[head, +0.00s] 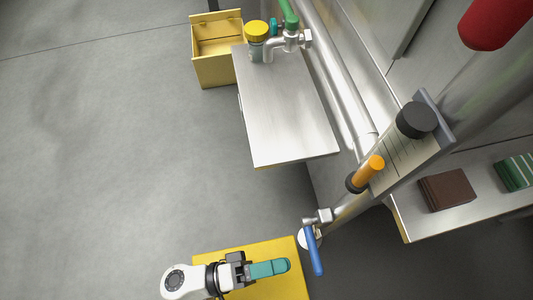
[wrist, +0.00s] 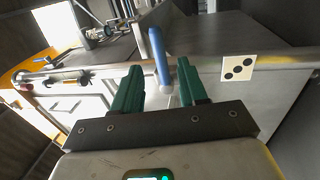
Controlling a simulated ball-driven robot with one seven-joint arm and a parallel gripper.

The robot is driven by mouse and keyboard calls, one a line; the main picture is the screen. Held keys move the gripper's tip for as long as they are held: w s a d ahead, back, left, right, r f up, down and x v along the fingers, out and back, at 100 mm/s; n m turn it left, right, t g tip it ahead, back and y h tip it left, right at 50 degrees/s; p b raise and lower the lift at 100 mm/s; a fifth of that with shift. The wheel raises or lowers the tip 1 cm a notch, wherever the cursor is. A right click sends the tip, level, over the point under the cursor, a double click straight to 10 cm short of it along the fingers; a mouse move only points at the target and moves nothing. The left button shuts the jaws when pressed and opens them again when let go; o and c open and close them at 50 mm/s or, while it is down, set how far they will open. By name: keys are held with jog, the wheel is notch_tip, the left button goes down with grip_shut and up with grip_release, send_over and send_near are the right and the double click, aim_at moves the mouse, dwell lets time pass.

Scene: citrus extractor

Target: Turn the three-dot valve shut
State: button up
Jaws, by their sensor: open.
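A blue lever handle (head: 314,252) sits on a small metal valve fitting (head: 318,217) at the lower end of the pipe in the head view. The wrist view shows the blue lever (wrist: 158,55) standing nearly upright, lined up with the gap between my fingers. A pale plate (wrist: 238,69) with black dots in a diagonal is right of it; I cannot count the dots surely. My gripper (head: 286,266) has teal fingers and lies just left of the lever in the head view. In the wrist view my gripper (wrist: 160,72) is open and empty.
A yellow platform (head: 295,285) lies beneath my gripper. An orange handle (head: 368,172) and black knob (head: 416,120) are up the pipe. A green-handled valve (head: 289,14) and yellow-lidded jar (head: 257,33) stand by the steel table (head: 285,110). Floor at left is clear.

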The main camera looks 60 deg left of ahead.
jog(key=shift+v, duration=1.25)
